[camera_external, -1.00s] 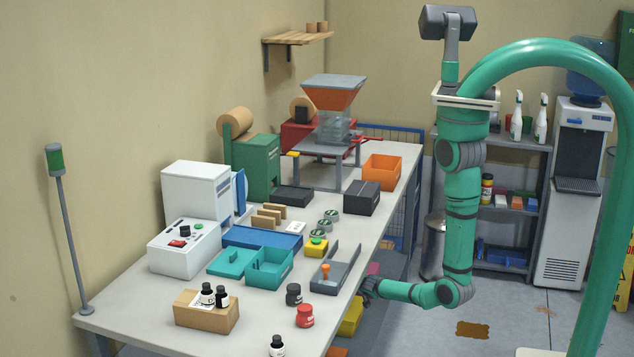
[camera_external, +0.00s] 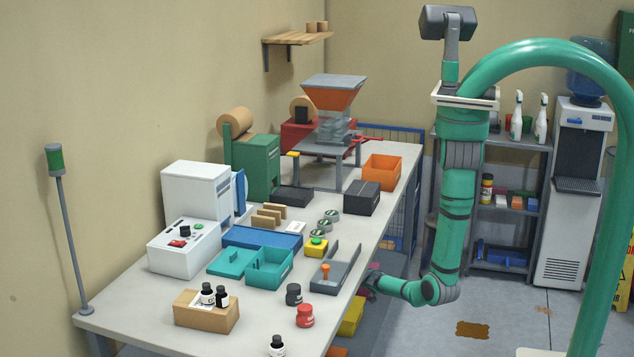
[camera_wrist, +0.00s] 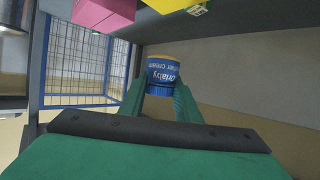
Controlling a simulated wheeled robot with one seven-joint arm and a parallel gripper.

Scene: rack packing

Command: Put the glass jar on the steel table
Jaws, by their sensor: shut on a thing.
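A small jar (camera_wrist: 163,72) with a blue label, light lettering and a yellowish band is between the fingers of my gripper (camera_wrist: 157,98) in the wrist view. The lettering is upside down in that view. My gripper is shut on it. In the external view my gripper (camera_external: 372,283) is low beside the right edge of the long grey-topped table (camera_external: 130,312), below its top. The jar is hidden there. I cannot tell for sure that this table is the steel one.
The table holds a teal tray (camera_external: 270,270), a grey tray (camera_external: 340,272), a red jar (camera_external: 305,317) and several dark bottles. Pink (camera_wrist: 103,12) and yellow (camera_wrist: 170,4) boxes are near my gripper, with a blue wire cage (camera_wrist: 75,65) beside.

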